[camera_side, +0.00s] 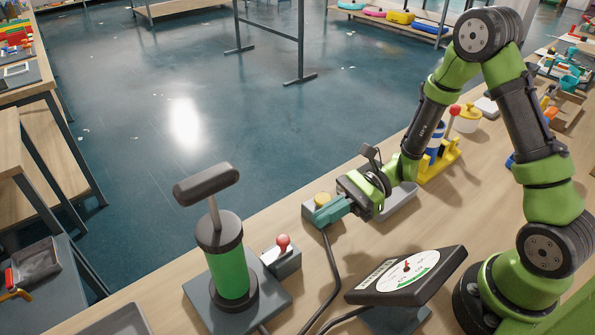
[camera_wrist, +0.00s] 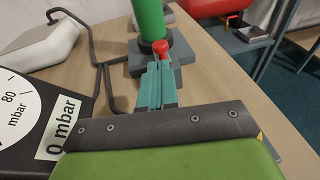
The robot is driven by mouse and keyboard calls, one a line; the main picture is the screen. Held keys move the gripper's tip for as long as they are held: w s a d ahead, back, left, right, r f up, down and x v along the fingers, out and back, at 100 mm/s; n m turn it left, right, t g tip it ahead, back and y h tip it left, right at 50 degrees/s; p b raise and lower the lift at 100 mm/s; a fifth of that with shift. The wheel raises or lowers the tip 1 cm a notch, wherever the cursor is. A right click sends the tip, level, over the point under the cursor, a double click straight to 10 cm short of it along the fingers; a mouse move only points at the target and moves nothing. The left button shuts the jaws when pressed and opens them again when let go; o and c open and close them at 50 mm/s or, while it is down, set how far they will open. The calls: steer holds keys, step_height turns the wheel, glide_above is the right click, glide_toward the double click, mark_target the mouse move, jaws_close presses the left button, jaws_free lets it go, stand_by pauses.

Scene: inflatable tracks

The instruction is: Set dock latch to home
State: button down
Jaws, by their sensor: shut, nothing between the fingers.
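A small lever with a red ball knob (camera_side: 283,242) stands on a grey block beside the green pump (camera_side: 232,270). A second red-ball lever (camera_side: 455,110) rises by a yellow dock-like stand (camera_side: 442,160) at the back right. No label shows which one is the dock latch. My gripper (camera_side: 314,219) has teal fingers, shut and empty, low over the bench and pointing toward the nearer red knob, with a gap between. In the wrist view the fingertips (camera_wrist: 157,68) overlap the lower edge of that red knob (camera_wrist: 160,48); its shaft is largely hidden.
A grey box with a yellow button (camera_side: 322,198) sits just behind my fingers. A gauge (camera_side: 408,272) stands in front, its label reading 0 mbar in the wrist view. Dark hoses (camera_side: 331,270) run across the bench between pump and gauge. The pump's T-handle (camera_side: 206,185) stands raised.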

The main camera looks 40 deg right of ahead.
mark_target(283, 241)
steer(key=shift+x, duration=2.75)
steer(key=shift+s+r+x, duration=0.15)
steer(key=shift+x, duration=0.75)
steer(key=shift+s+r+x, duration=0.15)
steer(key=shift+x, duration=0.75)
steer(key=shift+a, duration=0.15)
steer(key=v, duration=1.4)
steer(key=shift+d, duration=0.3)
